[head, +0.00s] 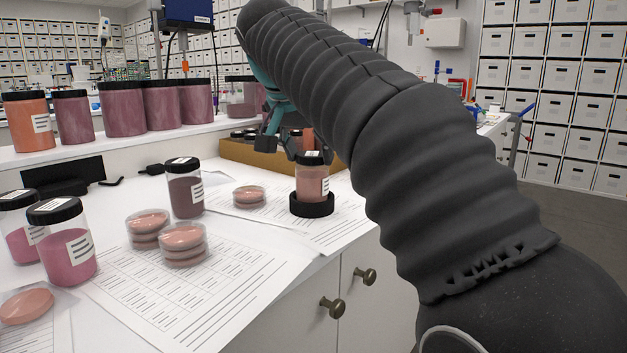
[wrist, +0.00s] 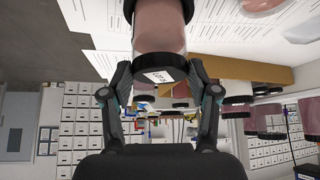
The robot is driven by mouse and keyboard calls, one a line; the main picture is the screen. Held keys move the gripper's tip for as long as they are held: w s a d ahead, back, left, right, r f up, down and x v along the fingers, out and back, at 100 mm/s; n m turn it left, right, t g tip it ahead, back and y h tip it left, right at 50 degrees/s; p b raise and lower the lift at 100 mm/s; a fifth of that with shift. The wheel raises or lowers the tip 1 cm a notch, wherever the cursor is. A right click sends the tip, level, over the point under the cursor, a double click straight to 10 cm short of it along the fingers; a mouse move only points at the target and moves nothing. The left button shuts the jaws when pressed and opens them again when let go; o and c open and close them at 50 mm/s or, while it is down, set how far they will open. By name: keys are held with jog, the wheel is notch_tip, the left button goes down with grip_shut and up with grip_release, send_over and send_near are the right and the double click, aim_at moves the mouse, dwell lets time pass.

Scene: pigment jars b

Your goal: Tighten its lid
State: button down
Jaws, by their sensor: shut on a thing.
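A clear jar of salmon-pink pigment (head: 311,183) with a white label stands upright in a black round holder (head: 312,206) near the bench's right edge. Its black lid (head: 314,158) sits on top of the jar; I cannot tell how tight it is. In the wrist view the jar (wrist: 158,32) shows upside down, its lid (wrist: 150,68) bearing a white sticker. My gripper (head: 305,152) reaches the lid from above, partly hidden by my arm. In the wrist view its two fingers (wrist: 160,75) are shut on the lid, one on each side.
A dark mauve jar (head: 185,195) and stacked petri dishes (head: 184,245) stand left of the holder, with pink jars (head: 62,245) farther left. Printed sheets (head: 190,300) cover the bench. A cardboard tray (head: 250,155) lies behind. Large jars (head: 124,108) line the raised shelf.

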jog(key=shift+c, duration=1.1)
grip_release()
jog(key=shift+v, duration=5.9)
jog(key=s+d+f+n+y, duration=0.1)
jog(key=s+d+f+n, duration=0.35)
jog(key=d+f, duration=0.8)
jog(key=s+d+f, duration=0.2)
jog(key=s+f, duration=0.3)
jog(key=f, duration=0.4)
jog(key=s+d+f+y, duration=0.1)
jog(key=s+d+f, duration=0.1)
jog(key=s+f, duration=0.3)
jog(key=s+d+f, duration=0.3)
jog(key=s+f, duration=0.3)
jog(key=f, duration=0.7)
jog(key=shift+g+y, duration=0.3)
jog(key=shift+g, duration=0.1)
